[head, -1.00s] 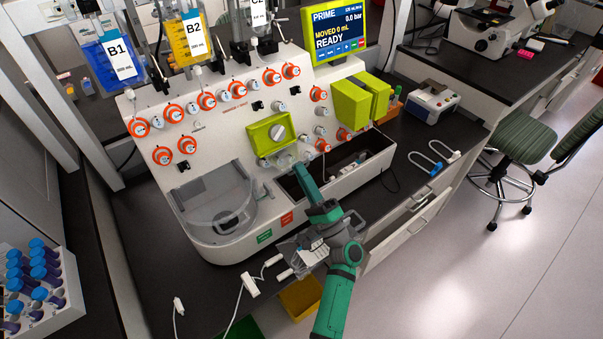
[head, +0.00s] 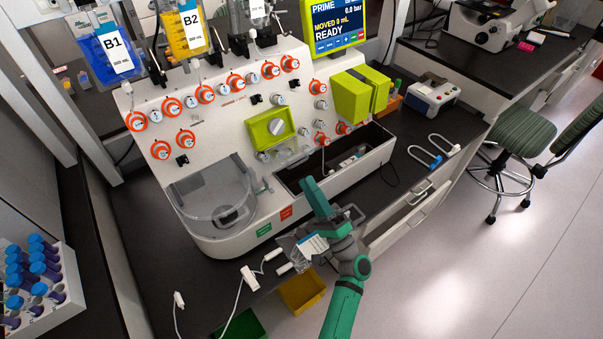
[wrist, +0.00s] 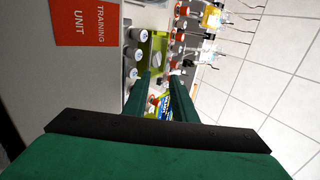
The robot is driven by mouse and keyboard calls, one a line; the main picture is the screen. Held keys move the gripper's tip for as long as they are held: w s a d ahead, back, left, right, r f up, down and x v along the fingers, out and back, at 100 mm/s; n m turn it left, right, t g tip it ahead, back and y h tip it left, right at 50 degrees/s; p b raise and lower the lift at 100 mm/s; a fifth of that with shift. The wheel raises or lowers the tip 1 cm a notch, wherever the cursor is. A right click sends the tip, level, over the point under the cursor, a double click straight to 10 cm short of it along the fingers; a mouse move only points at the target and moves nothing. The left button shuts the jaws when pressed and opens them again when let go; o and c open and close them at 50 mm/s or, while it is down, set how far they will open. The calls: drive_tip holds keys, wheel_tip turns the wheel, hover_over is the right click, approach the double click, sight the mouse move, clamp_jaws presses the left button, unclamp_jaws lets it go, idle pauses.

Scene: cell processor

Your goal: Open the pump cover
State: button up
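The pump is a lime-green housing (head: 268,128) with a grey round knob on the white machine's front panel. A clear cover (head: 290,156) juts out below the housing, tilted outward and down, so the knob face is uncovered. In the wrist view the green pump (wrist: 157,42) shows ahead, beyond the fingers. My gripper (head: 308,184) is in front of and below the cover, over the machine's open trough, apart from the cover. In the wrist view my gripper (wrist: 158,82) has its two fingers apart with nothing held between them.
Orange-ringed knobs (head: 236,82) surround the pump on the panel. Lime-green blocks (head: 352,100) stand to the right, and a clear round basin (head: 222,208) to the left. A dark trough (head: 288,178) lies below the pump. A screen (head: 337,22) is above right.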

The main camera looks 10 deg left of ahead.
drive_tip(key=shift+v, duration=2.3)
drive_tip(key=shift+w, duration=0.2)
